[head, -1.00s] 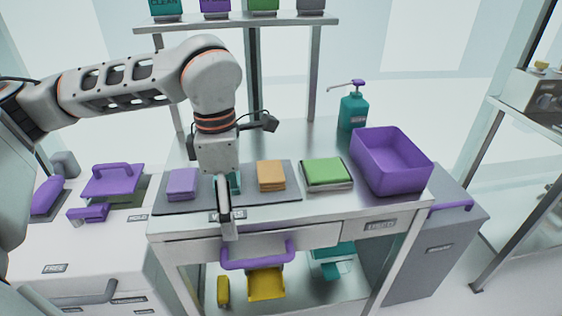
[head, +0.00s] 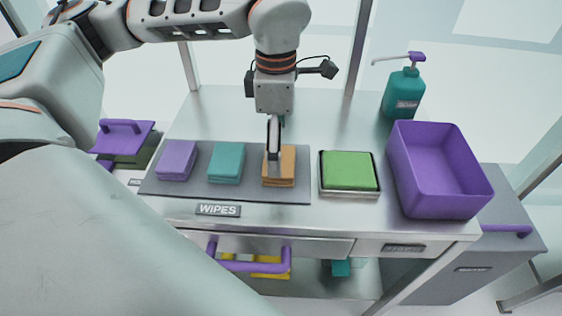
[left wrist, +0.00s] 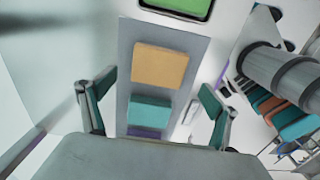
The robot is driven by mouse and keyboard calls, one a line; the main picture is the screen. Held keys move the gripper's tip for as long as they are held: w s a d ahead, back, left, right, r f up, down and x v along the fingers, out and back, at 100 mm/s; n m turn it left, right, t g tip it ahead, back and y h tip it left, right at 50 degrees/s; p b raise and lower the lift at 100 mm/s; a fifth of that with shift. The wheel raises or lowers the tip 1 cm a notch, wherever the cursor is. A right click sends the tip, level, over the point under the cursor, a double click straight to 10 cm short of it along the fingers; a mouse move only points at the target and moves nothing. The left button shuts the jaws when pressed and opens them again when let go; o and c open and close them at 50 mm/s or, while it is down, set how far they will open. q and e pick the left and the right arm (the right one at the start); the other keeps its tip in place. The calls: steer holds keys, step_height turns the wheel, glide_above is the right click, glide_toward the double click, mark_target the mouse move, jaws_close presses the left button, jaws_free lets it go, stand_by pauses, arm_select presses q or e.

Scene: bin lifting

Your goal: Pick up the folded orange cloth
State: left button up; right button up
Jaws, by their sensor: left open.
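The folded orange cloth (head: 279,168) lies on the grey mat (head: 238,190), at the right end of a row with a folded teal cloth (head: 226,163) and a folded purple cloth (head: 177,160). My left gripper (head: 273,150) is above the orange cloth and covers part of it in the head view. In the left wrist view, my left gripper (left wrist: 155,105) is open and empty, its fingers wide apart. The orange cloth (left wrist: 160,67) shows ahead of the fingertips, and the teal cloth (left wrist: 149,114) shows between the fingers. My right gripper is not in view.
A tray with a green cloth or pad (head: 349,171) sits right of the mat. Further right stand a purple bin (head: 440,185) and a teal pump bottle (head: 403,94). A purple handle (head: 250,265) sticks out below the table's front edge. The steel tabletop behind the mat is clear.

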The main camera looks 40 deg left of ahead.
arm_select(q)
step_height(320, 180, down, 4)
steer(key=shift+w+d+f+b, duration=0.1)
steer(key=shift+w+f+b, duration=0.05)
steer(key=shift+f+b, duration=0.15)
steer(key=shift+f, duration=0.25)
steer(key=shift+c, duration=1.4)
steer(key=c, duration=0.9)
steer(key=shift+o, duration=0.2)
steer(key=shift+w+r, duration=0.1)
steer(key=shift+r, duration=0.1)
step_height(320, 180, up, 20)
steer(key=p, duration=0.3)
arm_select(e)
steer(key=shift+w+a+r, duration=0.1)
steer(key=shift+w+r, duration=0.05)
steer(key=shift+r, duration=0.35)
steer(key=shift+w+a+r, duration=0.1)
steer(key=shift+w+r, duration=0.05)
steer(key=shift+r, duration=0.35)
